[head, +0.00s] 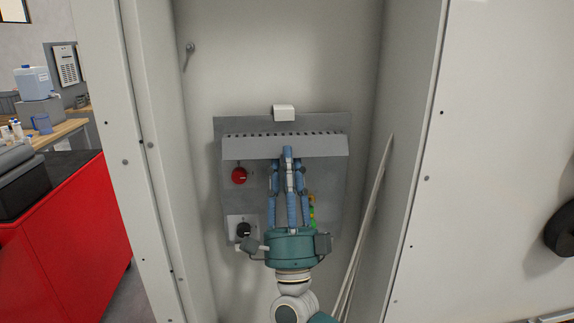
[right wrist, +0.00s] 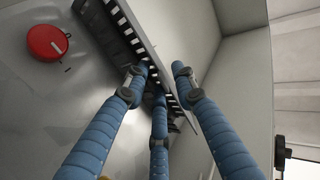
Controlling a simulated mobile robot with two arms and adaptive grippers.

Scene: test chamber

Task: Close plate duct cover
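The plate duct cover (head: 240,147) is a long light-grey plate across the upper part of a grey panel, with a row of dark slots along its top edge. In the right wrist view the cover (right wrist: 152,48) runs diagonally and stands out from the panel. My right gripper (head: 288,168) reaches up to the middle of the cover, with one blue finger in front of it. In the right wrist view the fingers (right wrist: 158,78) are spread on either side of the cover's edge. Whether they touch it is unclear. My left gripper is not in view.
The grey panel (head: 335,190) sits inside a narrow cabinet with pale side walls. It carries a red knob (head: 239,175) and a black knob (head: 243,230). Thin pale rods (head: 370,215) lean at the right wall. A red cabinet (head: 75,235) stands outside at left.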

